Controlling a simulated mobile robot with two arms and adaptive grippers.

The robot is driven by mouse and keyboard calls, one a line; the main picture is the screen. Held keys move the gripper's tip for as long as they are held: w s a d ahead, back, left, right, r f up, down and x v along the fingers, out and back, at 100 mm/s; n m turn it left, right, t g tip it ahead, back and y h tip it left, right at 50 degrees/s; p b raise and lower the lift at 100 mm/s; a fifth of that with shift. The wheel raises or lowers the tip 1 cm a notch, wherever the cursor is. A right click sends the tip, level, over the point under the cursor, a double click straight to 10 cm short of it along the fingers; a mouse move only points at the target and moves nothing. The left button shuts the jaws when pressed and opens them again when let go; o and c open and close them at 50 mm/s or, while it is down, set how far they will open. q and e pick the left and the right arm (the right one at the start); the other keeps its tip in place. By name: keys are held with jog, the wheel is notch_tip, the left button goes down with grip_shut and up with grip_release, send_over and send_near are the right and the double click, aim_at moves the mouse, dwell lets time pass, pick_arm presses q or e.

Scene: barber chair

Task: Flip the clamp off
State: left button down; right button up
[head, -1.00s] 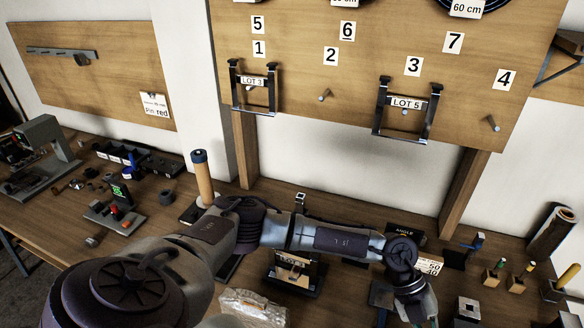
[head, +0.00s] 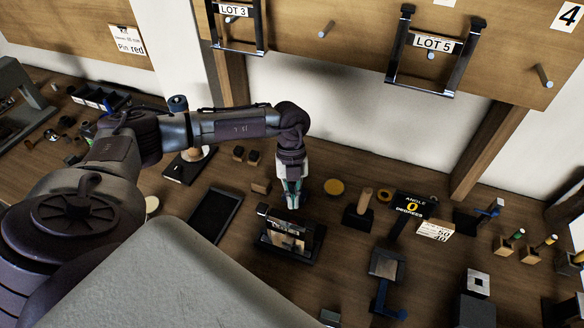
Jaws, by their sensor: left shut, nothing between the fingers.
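No part is clearly recognisable as the clamp. A black fixture (head: 289,240) with a raised bar and a pale plate stands on the bench at the middle of the head view. A grey device with a blue lever (head: 385,285) stands to its right, and a smaller stand with a blue arm (head: 488,212) is farther right. My left gripper (head: 292,203) points down just behind the black fixture's raised bar. Its fingers are shut and empty; whether they touch the fixture I cannot tell. My right gripper is out of view.
A dark tablet (head: 215,218) lies left of the fixture. LOT 3 and LOT 5 frames (head: 433,44) hang on the board above. My left arm crosses over the bench.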

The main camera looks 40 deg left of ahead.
aim_at(293, 236)
pick_arm(q)
jog(key=x, duration=0.1)
jog(key=p+x, duration=0.1)
jog(key=x, duration=0.2)
jog(key=shift+w+a+f+p, duration=0.1)
jog(key=shift+a+f+p, duration=0.1)
jog(key=shift+a+p, duration=0.15)
jog(key=p+x, duration=0.1)
jog(key=x, duration=0.2)
jog(key=shift+d, duration=0.1)
jog(key=shift+x, duration=1.05)
jog(key=shift+f, duration=0.4)
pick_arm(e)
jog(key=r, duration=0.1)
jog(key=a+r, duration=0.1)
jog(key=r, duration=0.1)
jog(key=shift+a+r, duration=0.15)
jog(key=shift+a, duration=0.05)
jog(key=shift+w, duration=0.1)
